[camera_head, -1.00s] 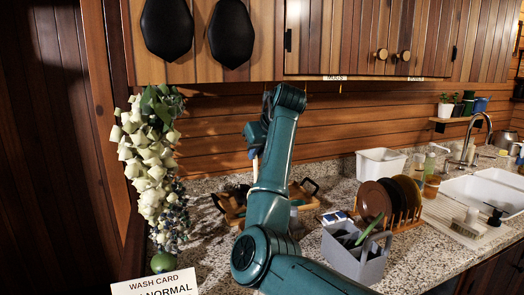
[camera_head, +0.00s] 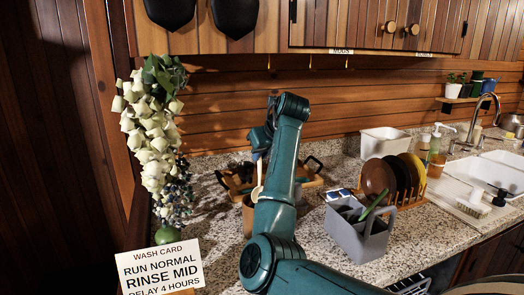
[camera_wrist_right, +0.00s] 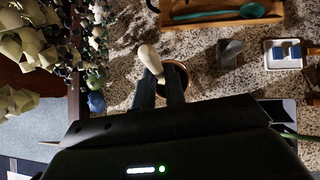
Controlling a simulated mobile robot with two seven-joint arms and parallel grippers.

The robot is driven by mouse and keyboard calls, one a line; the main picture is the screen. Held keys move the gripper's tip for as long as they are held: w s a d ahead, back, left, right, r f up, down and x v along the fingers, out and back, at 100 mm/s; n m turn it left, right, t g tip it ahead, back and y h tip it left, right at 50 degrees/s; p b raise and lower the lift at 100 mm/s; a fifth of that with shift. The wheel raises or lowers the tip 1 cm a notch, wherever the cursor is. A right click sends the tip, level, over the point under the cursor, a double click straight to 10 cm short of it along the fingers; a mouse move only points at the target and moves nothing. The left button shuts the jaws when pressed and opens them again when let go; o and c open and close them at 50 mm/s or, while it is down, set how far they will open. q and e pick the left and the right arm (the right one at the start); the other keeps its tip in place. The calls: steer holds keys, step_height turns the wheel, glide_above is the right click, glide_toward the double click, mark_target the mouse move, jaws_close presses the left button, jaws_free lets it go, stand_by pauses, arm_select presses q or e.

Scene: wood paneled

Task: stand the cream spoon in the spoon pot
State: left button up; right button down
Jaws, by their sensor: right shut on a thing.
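My right gripper (camera_head: 262,142) is high over the counter, partly hidden by its own teal arm. It is shut on the cream spoon (camera_head: 258,180), which hangs roughly upright below it. In the right wrist view the pale, rounded end of the spoon (camera_wrist_right: 150,58) shows between the fingers (camera_wrist_right: 159,80). The brown spoon pot (camera_head: 248,216) stands on the counter under the spoon, half hidden by my arm. Its rim (camera_wrist_right: 186,74) shows beside the fingers in the wrist view. I cannot tell whether the spoon's lower end is inside the rim. My left gripper is out of view.
A wooden tray (camera_head: 232,188) with dark handles lies behind the pot. A grey caddy (camera_head: 360,240) and a rack of plates (camera_head: 378,180) stand to the right. Hanging pale flowers (camera_head: 150,130) and a wash card (camera_head: 160,268) are at the left. Cabinets hang above.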

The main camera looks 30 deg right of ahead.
mark_target(261, 165)
steer(key=shift+f+b, duration=1.05)
steer(key=shift+f, duration=0.5)
steer(key=shift+f+b, duration=0.7)
steer(key=shift+f, duration=0.2)
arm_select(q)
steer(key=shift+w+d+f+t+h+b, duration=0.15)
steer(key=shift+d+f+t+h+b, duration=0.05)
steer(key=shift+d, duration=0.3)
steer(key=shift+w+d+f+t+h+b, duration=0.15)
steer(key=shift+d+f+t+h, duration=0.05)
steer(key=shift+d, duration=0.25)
arm_select(e)
steer(key=shift+f, duration=0.45)
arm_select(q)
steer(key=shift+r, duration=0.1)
arm_select(e)
steer(key=c, duration=1.4)
jaws_free()
steer(key=shift+o, duration=0.2)
